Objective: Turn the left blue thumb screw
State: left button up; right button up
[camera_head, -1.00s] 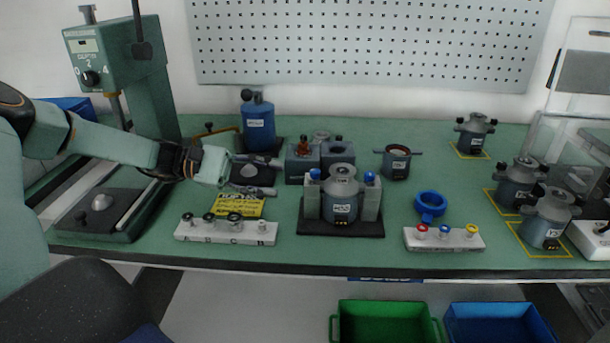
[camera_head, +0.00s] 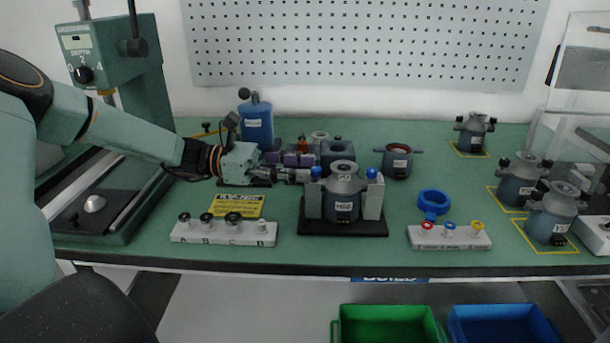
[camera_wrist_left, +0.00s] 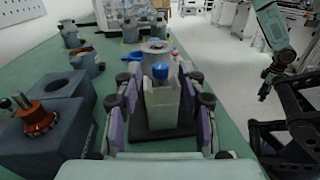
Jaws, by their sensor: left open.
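The left blue thumb screw (camera_head: 315,172) tops the left grey post of a clamp fixture (camera_head: 312,200) on a black base. A grey stator housing (camera_head: 344,192) stands between its posts, and the right blue thumb screw (camera_head: 371,174) tops the other post. My left gripper (camera_head: 300,173) is open, level and just left of the left screw. In the left wrist view, that blue screw (camera_wrist_left: 160,70) shows between the two spread purple-padded fingers (camera_wrist_left: 160,105), with no contact visible. A teal arm, probably my right one, hangs at the right there; its small dark gripper (camera_wrist_left: 264,92) is unclear.
Grey blocks (camera_head: 337,150) and a blue bottle (camera_head: 256,122) stand behind my gripper. A labelled white strip (camera_head: 222,238) lies in front left, another (camera_head: 450,241) with coloured rings front right. A press (camera_head: 120,90) stands left. Several housings stand right.

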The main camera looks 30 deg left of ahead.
pick_arm(q)
jog(key=shift+w+d, duration=0.1)
jog(key=shift+d, duration=0.4)
jog(key=shift+w+a, duration=0.1)
jog(key=shift+d, duration=0.2)
jog(key=shift+c, duration=0.3)
grip_shut()
jog(key=shift+a, duration=0.1)
